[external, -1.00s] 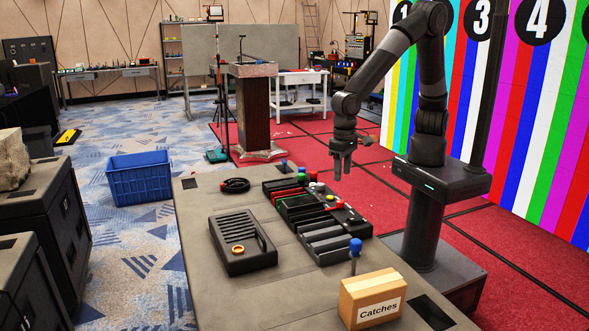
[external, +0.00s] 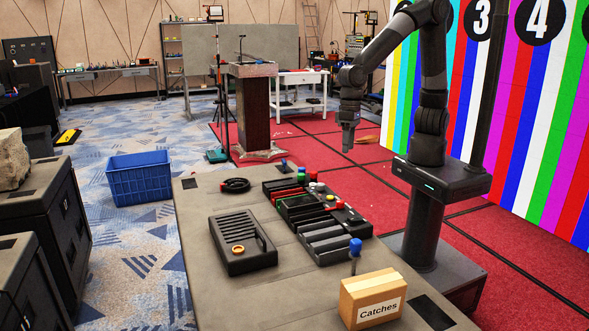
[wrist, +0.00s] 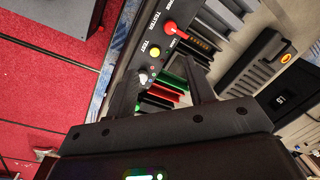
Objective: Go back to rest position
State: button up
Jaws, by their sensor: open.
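My gripper (external: 347,143) hangs pointing down, high over the right edge of the table and clear of everything on it. In the wrist view its two fingers (wrist: 160,95) are apart, with nothing held between them. Behind the fingers, the wrist view shows the tester panel with a red button (wrist: 170,28), a yellow button (wrist: 155,53) and a pale knob. My arm is bent, with its upper links raised above the base.
The table (external: 205,290) carries a black slotted tray (external: 262,262) with an orange ring (external: 238,249), a row of dark modules (external: 320,240), a blue-handled tool (external: 355,244) and a "Catches" box (external: 372,298). A blue crate (external: 140,178) stands on the floor. Air around my gripper is free.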

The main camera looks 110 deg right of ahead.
jog(key=s+d+r+n+t, duration=0.2)
jog(key=s+d+r+n, duration=0.2)
jog(key=s+r, duration=0.3)
jog(key=s+d+r+n+t+h, duration=0.1)
jog(key=s+d+r+n, duration=0.4)
jog(key=s, duration=0.8)
jog(key=shift+r+t, duration=0.9)
dwell(1.4)
